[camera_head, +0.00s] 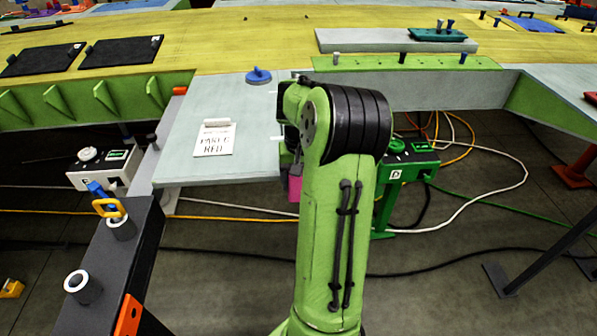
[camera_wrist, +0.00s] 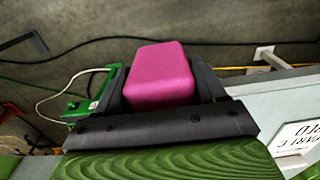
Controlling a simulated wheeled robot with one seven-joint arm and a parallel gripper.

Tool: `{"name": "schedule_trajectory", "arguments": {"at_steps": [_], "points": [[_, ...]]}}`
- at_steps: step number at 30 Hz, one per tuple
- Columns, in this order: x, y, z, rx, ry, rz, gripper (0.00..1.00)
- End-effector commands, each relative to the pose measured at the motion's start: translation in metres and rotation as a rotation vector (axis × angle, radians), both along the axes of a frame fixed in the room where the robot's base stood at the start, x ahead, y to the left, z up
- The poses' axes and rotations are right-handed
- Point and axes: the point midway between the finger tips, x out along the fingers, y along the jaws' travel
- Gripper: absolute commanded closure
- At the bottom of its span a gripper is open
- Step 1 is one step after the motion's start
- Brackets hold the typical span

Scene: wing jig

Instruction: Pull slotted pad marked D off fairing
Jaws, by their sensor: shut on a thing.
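My gripper (camera_wrist: 161,92) is shut on a pink block (camera_wrist: 160,72), which sits between its two dark fingers in the wrist view. In the head view a small part of the pink block (camera_head: 295,188) shows beside my green arm, at the right edge of the pale panel; my arm hides the rest and the gripper. No slot or letter shows on the pink block. A green box (camera_head: 408,160) with a small white label that seems to read D stands right of my arm. It also shows at the left of the wrist view (camera_wrist: 82,108).
The pale panel (camera_head: 180,165) carries a white card (camera_head: 214,139) and a blue knob (camera_head: 258,76). A white box (camera_head: 100,168) stands left, near a dark post (camera_head: 118,270) with metal collars. Cables cross the floor on the right. The yellow wing surface (camera_head: 230,45) spans the back.

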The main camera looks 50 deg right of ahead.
Motion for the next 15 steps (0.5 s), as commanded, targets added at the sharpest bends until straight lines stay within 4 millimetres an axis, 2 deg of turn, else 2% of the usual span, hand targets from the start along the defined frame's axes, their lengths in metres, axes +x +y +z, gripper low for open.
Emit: {"name": "schedule_trajectory", "arguments": {"at_steps": [7,15], "points": [[-0.001,0.001,0.000,-0.001,-0.001,0.000,0.61],[-0.011,0.012,-0.001,-0.002,-0.001,0.001,0.61]]}}
